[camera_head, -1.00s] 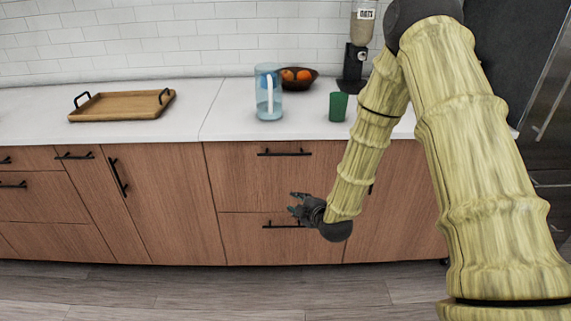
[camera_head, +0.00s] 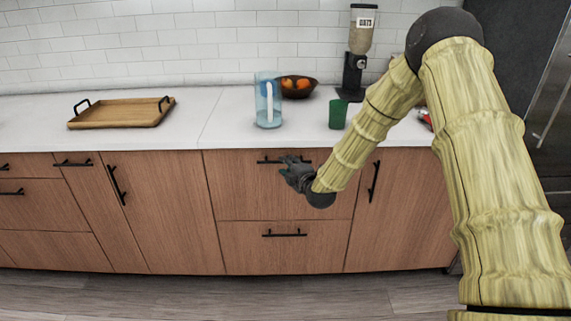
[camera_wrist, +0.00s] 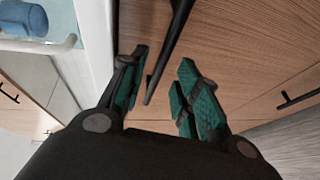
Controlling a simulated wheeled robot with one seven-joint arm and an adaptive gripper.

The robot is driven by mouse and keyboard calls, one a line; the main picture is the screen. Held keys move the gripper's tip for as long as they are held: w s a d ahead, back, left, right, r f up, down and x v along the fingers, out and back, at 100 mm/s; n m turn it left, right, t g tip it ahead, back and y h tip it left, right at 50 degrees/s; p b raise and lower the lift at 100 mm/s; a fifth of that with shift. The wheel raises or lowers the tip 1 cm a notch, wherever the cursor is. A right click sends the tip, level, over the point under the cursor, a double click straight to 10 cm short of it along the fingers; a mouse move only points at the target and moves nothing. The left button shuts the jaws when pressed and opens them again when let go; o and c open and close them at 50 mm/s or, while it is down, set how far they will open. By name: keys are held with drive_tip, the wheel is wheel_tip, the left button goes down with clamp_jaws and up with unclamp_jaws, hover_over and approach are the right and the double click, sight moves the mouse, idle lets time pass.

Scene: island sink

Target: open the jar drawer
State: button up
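The wooden upper drawer (camera_head: 250,192) is shut, below the counter and the blue pitcher. No mark in view tells which drawer is the jar drawer. Its black bar handle (camera_head: 268,161) is partly hidden by my gripper (camera_head: 284,163) in the head view. In the wrist view my gripper (camera_wrist: 163,58) is open, with its green-padded fingers apart. The black bar handle (camera_wrist: 169,48) shows between the two fingers in that picture; I cannot tell how deep it lies or whether it touches. The lower drawer (camera_head: 250,250) is also shut, with its own handle (camera_head: 284,235).
The white counter (camera_head: 215,130) above holds the blue pitcher (camera_head: 268,105), a green cup (camera_head: 338,111), a fruit bowl (camera_head: 297,88), an oats dispenser (camera_head: 358,50) and a wooden tray (camera_head: 120,113). A cabinet door handle (camera_head: 374,182) stands upright to the right. The floor in front is clear.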

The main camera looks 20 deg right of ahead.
sight(283, 154)
drive_tip(key=shift+x, duration=1.25)
clamp_jaws()
